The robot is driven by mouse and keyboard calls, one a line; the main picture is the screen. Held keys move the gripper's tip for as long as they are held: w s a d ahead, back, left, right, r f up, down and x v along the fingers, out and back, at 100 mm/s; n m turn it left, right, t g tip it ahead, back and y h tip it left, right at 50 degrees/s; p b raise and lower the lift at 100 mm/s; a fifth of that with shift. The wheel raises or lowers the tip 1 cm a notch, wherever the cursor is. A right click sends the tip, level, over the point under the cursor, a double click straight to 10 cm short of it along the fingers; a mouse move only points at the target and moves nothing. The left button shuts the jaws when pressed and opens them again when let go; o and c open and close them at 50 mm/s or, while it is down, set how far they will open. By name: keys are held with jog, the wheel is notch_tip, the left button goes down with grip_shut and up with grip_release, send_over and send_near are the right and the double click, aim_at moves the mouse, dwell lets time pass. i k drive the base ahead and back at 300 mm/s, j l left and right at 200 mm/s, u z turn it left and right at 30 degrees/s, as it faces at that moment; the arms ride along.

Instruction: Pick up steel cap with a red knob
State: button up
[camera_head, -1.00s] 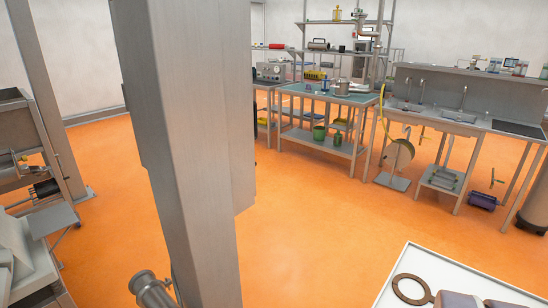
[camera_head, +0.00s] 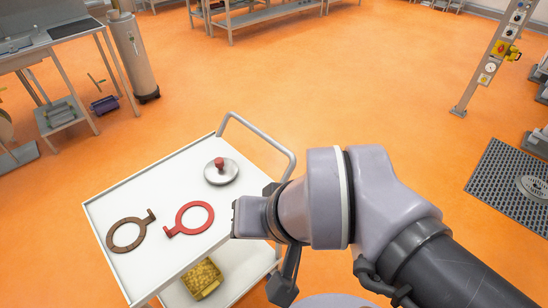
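The steel cap (camera_head: 221,174) lies on the white top of a cart (camera_head: 188,162), near the cart's handle end. It is a round, shiny disc with a red knob (camera_head: 219,163) standing up at its centre. My gripper (camera_head: 240,217) is at the right side of the cart, in front of and a little right of the cap in the picture. It is apart from the cap. Its fingers are small and seen from behind, so I cannot tell whether they are open or shut.
A red ring with a handle (camera_head: 194,217) and a brown ring with a handle (camera_head: 127,235) lie on the cart top. The cart's tubular handle (camera_head: 262,140) rises behind the cap. A yellow bin (camera_head: 201,280) sits on the lower shelf.

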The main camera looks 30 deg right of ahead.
aim_at(220, 170)
jog(key=i+l+u, duration=0.45)
jog(key=l+u, duration=0.2)
jog(key=i+l+u, duration=0.15)
jog(key=l+u, duration=0.55)
jog(key=l, duration=0.15)
jog(key=i, duration=0.05)
